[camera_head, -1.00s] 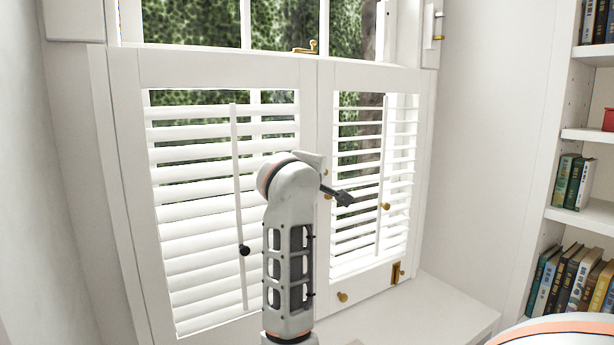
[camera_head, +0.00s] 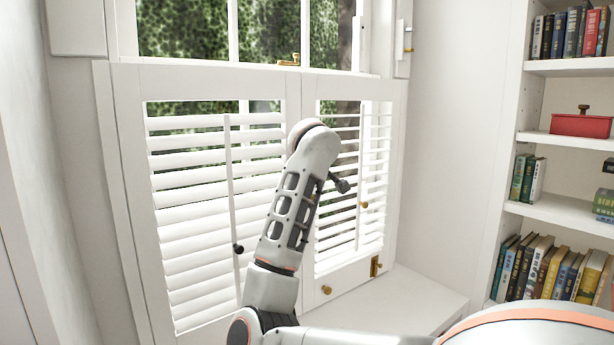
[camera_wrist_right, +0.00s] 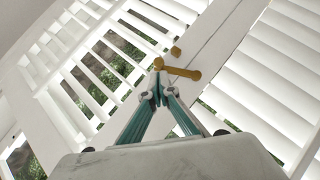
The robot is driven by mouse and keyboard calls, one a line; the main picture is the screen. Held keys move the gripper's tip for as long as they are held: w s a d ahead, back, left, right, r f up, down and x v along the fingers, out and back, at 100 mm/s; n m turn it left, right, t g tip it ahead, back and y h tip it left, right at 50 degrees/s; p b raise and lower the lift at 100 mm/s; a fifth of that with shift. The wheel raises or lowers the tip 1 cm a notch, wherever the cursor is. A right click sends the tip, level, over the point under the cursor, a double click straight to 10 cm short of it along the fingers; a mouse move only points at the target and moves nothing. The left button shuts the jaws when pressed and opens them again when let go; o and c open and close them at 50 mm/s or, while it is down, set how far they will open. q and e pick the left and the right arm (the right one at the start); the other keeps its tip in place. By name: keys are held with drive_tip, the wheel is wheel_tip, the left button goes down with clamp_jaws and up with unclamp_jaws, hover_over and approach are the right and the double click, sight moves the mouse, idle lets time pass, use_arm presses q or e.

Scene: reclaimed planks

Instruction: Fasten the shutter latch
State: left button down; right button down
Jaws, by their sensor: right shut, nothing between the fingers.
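The white louvred shutters, a left panel (camera_head: 294,110) and a right panel (camera_head: 394,115), stand side by side in the window in the head view. A brass latch bar (camera_wrist_right: 180,70) lies across the pale frame between louvres in the right wrist view. A small brass knob (camera_wrist_right: 176,51) is just above it. My right gripper (camera_wrist_right: 158,88) is shut and empty, its teal fingers together just below the latch's left end. Whether they touch it I cannot tell. In the head view my arm covers the middle of the shutters, hiding the latch. My left gripper is not in view.
A white sill (camera_head: 415,300) runs below the right panel. A bookshelf (camera_head: 565,68) with books and a red box (camera_head: 580,125) stands at the right. A brass knob (camera_head: 325,290) and a brass fitting (camera_head: 375,267) sit low on the right panel.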

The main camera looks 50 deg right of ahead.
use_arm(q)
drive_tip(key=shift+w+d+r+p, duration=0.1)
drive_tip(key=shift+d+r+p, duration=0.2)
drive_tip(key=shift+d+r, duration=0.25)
use_arm(e)
drive_tip(key=shift+d+r+y, duration=0.3)
drive_tip(key=shift+d+r, duration=0.05)
drive_tip(key=shift+r, duration=0.3)
use_arm(q)
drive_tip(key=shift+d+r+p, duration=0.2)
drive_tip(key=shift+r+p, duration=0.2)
drive_tip(key=shift+p, duration=0.75)
use_arm(e)
drive_tip(key=s+a+r, duration=0.5)
drive_tip(key=s+r, duration=0.1)
drive_tip(key=r, duration=0.4)
drive_tip(key=shift+r, duration=0.25)
